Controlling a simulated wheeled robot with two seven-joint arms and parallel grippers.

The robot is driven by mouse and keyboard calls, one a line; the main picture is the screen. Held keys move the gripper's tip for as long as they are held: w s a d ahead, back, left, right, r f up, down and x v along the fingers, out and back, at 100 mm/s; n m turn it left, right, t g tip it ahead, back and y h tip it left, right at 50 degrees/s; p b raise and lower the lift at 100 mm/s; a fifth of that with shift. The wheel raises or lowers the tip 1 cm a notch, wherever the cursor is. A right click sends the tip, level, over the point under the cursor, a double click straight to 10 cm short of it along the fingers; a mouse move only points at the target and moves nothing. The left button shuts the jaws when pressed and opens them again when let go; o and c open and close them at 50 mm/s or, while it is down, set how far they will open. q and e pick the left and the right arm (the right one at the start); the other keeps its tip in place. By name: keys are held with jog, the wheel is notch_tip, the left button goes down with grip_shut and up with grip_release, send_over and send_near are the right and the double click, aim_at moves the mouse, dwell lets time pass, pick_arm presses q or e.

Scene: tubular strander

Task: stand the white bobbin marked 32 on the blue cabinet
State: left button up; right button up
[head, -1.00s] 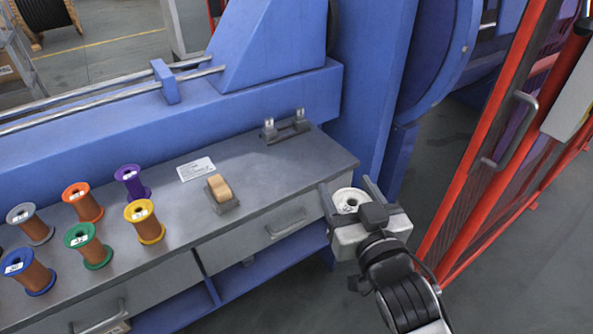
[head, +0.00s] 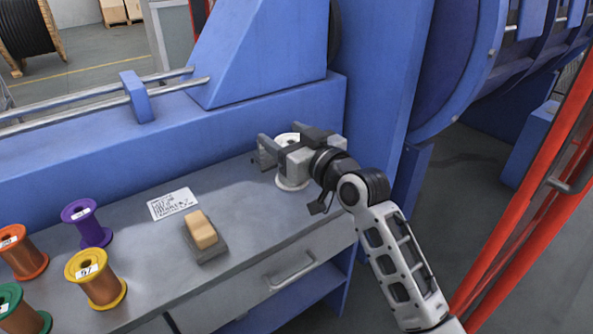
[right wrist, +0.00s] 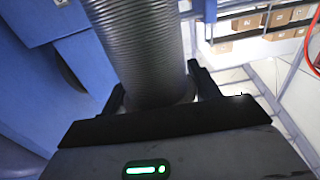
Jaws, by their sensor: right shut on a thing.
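My right gripper (head: 275,152) is shut on a white-flanged bobbin (head: 292,182) at the far right end of the grey top of the blue cabinet (head: 150,265). The bobbin is about upright; its upper flange shows above the fingers and its lower flange below them. I cannot tell whether the lower flange touches the top. Its number is not legible. In the right wrist view a grey ribbed cylinder (right wrist: 135,45), the wound body, lies between the fingers. My left gripper is not in view.
A purple bobbin (head: 88,225), a yellow one (head: 98,280), an orange one (head: 24,255) and a green one (head: 20,310) stand at the left. A written card (head: 171,203) and a tan block on a grey base (head: 201,232) lie mid-top. The blue machine (head: 180,125) rises behind.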

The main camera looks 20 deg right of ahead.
jog(key=w+d+f+b, duration=0.1)
jog(key=w+f, duration=0.1)
jog(key=f, duration=0.1)
jog(key=w+d+f+b, duration=0.1)
jog(key=d+f+b, duration=0.1)
jog(key=f, duration=0.1)
jog(key=w+d+f+b, duration=0.1)
jog(key=w+d+f, duration=0.1)
jog(key=f, duration=0.2)
jog(key=shift+w+b, duration=0.35)
jog(key=shift+b, duration=0.05)
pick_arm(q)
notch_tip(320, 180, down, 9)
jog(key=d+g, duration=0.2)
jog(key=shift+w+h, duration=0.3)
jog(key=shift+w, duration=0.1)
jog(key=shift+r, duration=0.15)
pick_arm(e)
jog(key=o, duration=1.4)
jog(key=shift+f, duration=0.15)
